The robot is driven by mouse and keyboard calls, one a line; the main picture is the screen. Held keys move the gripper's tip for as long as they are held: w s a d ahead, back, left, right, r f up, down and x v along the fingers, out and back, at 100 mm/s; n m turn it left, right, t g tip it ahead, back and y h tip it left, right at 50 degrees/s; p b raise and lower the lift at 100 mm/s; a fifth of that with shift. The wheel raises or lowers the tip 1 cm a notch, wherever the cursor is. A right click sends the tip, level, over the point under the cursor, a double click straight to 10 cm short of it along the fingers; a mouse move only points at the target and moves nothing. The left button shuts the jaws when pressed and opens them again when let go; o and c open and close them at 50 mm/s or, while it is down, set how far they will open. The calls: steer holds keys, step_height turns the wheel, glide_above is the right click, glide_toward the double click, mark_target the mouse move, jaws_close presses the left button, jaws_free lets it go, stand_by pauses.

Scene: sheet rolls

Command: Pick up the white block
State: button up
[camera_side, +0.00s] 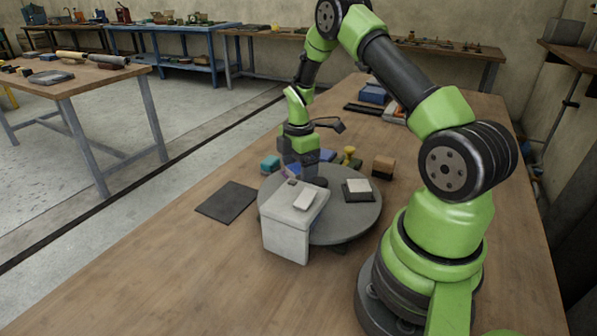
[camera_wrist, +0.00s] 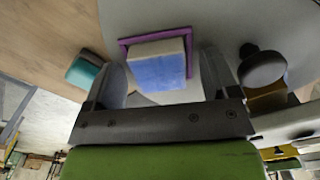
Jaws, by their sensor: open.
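My gripper (camera_side: 303,166) is low over the back left of the grey turntable (camera_side: 345,225). In the wrist view its jaws (camera_wrist: 163,72) are open, one on each side of a block (camera_wrist: 160,70) with a pale top band and a blue face. A purple frame (camera_wrist: 189,60) borders that block. Contact with the fingers cannot be told. In the side view a small white block (camera_side: 305,199) lies on a pale grey box (camera_side: 285,235), in front of my gripper. Another whitish block (camera_side: 358,186) sits on a black square base, to the right.
A teal block (camera_side: 270,163) is left of my gripper; it also shows in the wrist view (camera_wrist: 84,72). A yellow knobbed piece (camera_side: 349,157) and a brown block (camera_side: 383,167) stand to the right. A dark flat plate (camera_side: 227,202) lies left. The front table is clear.

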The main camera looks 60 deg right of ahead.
steer(key=c, duration=1.2)
steer(key=shift+c, duration=0.3)
steer(key=shift+r, duration=0.15)
